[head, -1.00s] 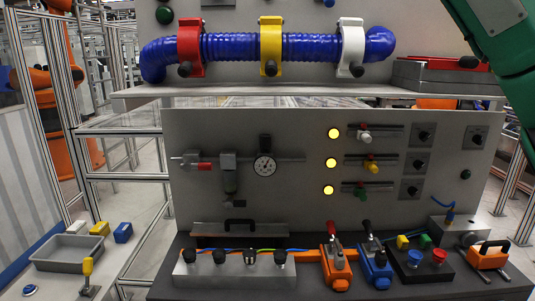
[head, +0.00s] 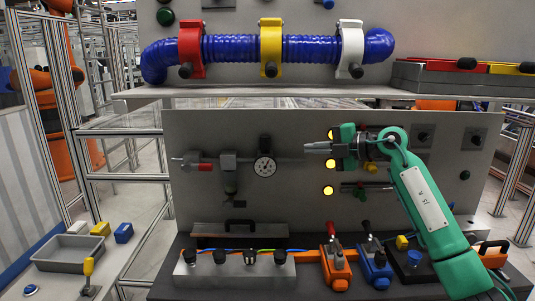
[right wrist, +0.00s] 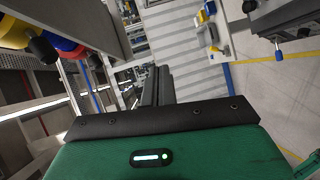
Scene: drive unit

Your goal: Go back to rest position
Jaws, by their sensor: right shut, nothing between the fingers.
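In the right wrist view the dark fingers (right wrist: 158,86) lie together, pointing away over the floor. My left gripper does not show in the head view.
A shelf (head: 250,91) above carries a blue hose (head: 230,48) with red, yellow and white clamps. Below, a bench holds an orange valve (head: 337,268) and a blue valve (head: 376,268). A grey tray (head: 67,255) stands at lower left.

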